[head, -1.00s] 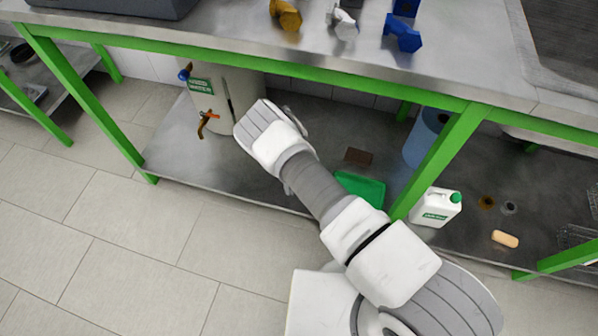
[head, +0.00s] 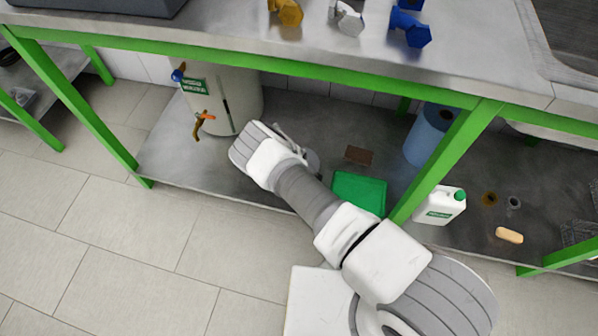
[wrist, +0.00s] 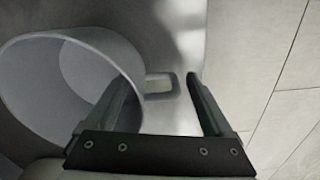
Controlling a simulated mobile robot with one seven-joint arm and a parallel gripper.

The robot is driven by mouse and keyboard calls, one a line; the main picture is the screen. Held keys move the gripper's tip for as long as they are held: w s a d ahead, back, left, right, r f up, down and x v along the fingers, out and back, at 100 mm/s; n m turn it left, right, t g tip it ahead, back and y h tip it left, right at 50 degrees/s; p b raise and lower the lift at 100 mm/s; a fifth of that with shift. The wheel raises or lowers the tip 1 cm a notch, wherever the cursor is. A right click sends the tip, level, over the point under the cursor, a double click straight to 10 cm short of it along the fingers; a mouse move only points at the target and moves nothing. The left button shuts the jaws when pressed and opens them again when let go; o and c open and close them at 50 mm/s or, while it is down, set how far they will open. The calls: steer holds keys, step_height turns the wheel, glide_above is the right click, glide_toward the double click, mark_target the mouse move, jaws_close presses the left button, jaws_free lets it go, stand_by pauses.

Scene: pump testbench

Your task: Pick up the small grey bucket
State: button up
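The small grey bucket (wrist: 45,65) fills the left of the wrist view, its round open mouth facing the camera. My gripper (wrist: 157,80) is open. Its left finger overlaps the bucket's mouth near the right rim, and its right finger is outside the bucket, over the pale surface. I cannot tell whether the left finger reaches inside or touches the wall. In the head view my arm reaches over the lower shelf and hides the gripper and most or all of the bucket.
A white tank (head: 235,100) with an orange-handled tap stands left of my arm's end. A green container (head: 358,192), brown block (head: 359,156), blue container (head: 428,138) and white canister (head: 440,206) are to the right. The green-framed bench top (head: 300,50) overhangs the shelf.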

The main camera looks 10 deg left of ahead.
jaws_close()
stand_by(0.3)
steer(key=shift+r, duration=0.1)
